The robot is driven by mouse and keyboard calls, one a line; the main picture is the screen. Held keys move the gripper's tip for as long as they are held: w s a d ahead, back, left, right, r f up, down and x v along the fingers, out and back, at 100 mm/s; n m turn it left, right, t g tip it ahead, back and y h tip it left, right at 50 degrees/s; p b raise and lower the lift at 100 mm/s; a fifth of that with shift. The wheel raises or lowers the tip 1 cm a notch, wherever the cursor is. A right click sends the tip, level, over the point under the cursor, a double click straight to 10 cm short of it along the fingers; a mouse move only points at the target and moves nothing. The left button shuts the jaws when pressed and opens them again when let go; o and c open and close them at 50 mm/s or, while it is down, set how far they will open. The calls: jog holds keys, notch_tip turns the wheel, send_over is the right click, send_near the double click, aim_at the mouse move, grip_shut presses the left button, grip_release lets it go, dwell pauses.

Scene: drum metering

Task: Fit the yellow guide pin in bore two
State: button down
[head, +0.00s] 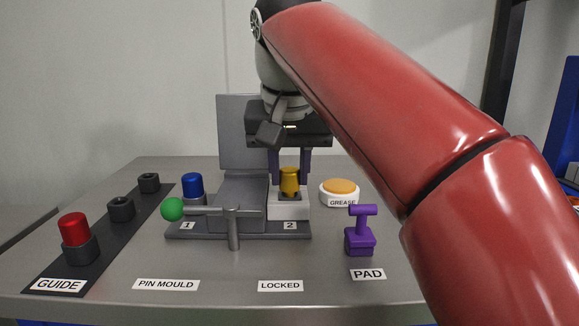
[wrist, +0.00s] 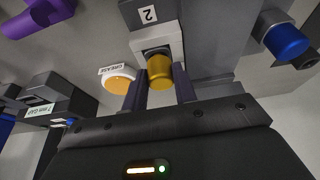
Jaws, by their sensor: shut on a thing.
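The yellow guide pin (head: 289,180) stands upright over the white block (head: 288,210) of bore two, above the label 2. Its lower end is at a dark opening in the block; how deep it sits I cannot tell. My gripper (head: 289,170) points down with its two fingers on either side of the yellow pin, shut on it. The wrist view shows the yellow pin (wrist: 160,72) between the fingers, in line with the dark opening. The grey pin mould (head: 238,190) has a raised plate behind it.
A blue pin (head: 192,185) stands at the side of bore one, behind a green lever knob (head: 172,209). A red pin (head: 75,230) sits in the guide rack's front socket; two sockets behind look empty. The grease pot (head: 340,191) and purple pad tool (head: 360,238) are right.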

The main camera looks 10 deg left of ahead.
jog(key=shift+f+b, duration=0.3)
jog(key=shift+f, duration=0.2)
jog(key=c, duration=1)
grip_release()
jog(key=shift+r, duration=0.1)
jog(key=shift+c, duration=0.2)
jog(key=p+v, duration=0.3)
jog(key=v, duration=0.4)
jog(key=shift+s+r+p, duration=0.15)
jog(key=shift+r+p, duration=0.15)
jog(key=shift+r, duration=0.05)
